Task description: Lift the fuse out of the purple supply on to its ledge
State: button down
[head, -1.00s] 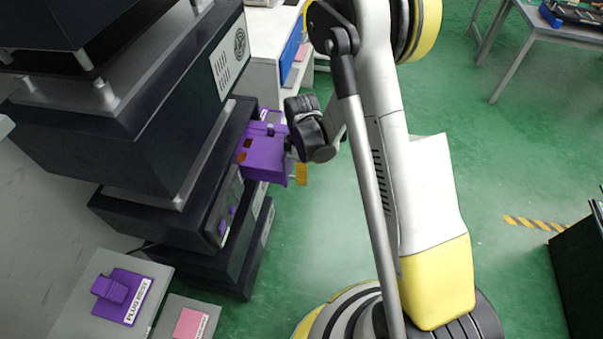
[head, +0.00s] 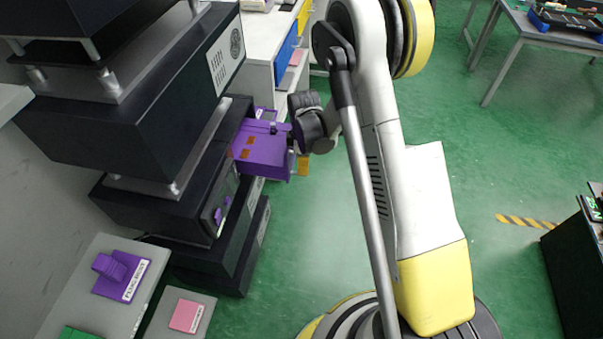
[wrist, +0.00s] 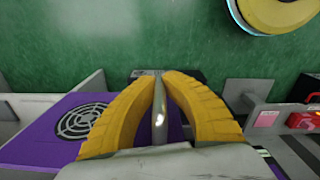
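The purple supply (head: 262,152) juts from the dark cabinet stack in the head view, beside my dark wrist. Its purple surface with a round black grille (wrist: 82,122) shows in the wrist view. My gripper (wrist: 157,80) has its two yellow fingers closed in around a shiny grey metal piece (wrist: 159,118), which stands between them. The fingers meet it near their tips. I cannot tell if this piece is the fuse or a handle. The ledge cannot be made out for certain. My fingertips are hard to see in the head view.
The dark cabinet stack (head: 140,135) fills the left. A grey stand with a purple plug rest (head: 120,275) and a pink block (head: 187,315) are at lower left. A white bench (head: 275,40) stands behind. A red part (wrist: 303,120) shows at the wrist view's right.

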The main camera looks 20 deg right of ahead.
jog(key=c, duration=1.5)
grip_release()
jog(key=shift+s+d, duration=0.15)
jog(key=shift+d, duration=0.2)
jog(key=shift+o, duration=0.2)
jog(key=shift+a, duration=0.1)
jog(key=shift+r, duration=0.2)
notch_tip(320, 180, up, 12)
jog(key=shift+f, duration=0.15)
